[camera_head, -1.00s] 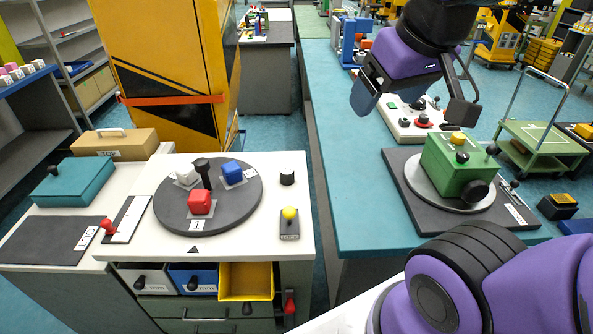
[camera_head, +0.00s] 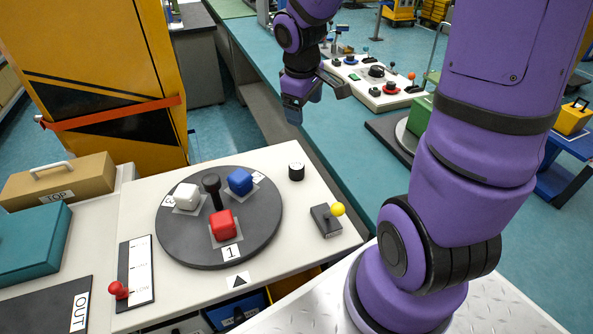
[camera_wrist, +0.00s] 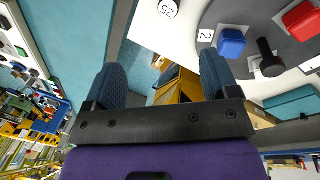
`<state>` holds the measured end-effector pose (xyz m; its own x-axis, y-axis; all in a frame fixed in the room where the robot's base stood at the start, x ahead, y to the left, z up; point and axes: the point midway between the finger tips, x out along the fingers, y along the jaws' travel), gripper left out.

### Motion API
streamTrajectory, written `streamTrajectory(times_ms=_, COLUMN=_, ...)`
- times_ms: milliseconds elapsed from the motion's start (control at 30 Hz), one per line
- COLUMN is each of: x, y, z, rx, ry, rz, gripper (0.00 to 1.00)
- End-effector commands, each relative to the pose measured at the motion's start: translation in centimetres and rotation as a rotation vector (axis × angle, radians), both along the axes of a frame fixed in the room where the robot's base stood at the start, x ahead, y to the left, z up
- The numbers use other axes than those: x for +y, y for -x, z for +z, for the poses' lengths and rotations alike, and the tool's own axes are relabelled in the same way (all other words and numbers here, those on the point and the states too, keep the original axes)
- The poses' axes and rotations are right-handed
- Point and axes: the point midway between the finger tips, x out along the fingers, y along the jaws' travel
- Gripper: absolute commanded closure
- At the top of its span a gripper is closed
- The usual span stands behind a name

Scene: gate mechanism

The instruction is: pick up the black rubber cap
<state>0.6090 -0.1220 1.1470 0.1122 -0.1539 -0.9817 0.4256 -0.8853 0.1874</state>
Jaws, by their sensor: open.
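The turntable (camera_head: 180,246) carries red, blue and white blocks and a black knob post. A yellow-knobbed lever (camera_head: 327,218) stands in front of the cap. A yellow cabinet (camera_head: 95,70) rises behind left. A gap separates the worktop from the teal bench (camera_head: 262,62).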

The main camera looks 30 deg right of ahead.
Motion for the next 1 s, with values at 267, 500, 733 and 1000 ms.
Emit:
streamTrajectory(times_ms=267, x=-1.0, y=-2.5, z=-7.5, rx=0.093, ry=-0.065, rz=0.130, gripper=0.19)
streamTrajectory(times_ms=500, x=-1.1, y=-3.5, z=-11.8, rx=0.126, ry=-0.123, rz=0.208, gripper=0.19)
streamTrajectory(times_ms=733, x=-1.1, y=-3.7, z=-13.7, rx=0.132, ry=-0.143, rz=0.232, gripper=0.19)
streamTrajectory(times_ms=1000, x=-1.0, y=-3.8, z=-17.4, rx=0.133, ry=-0.142, rz=0.234, gripper=0.19)
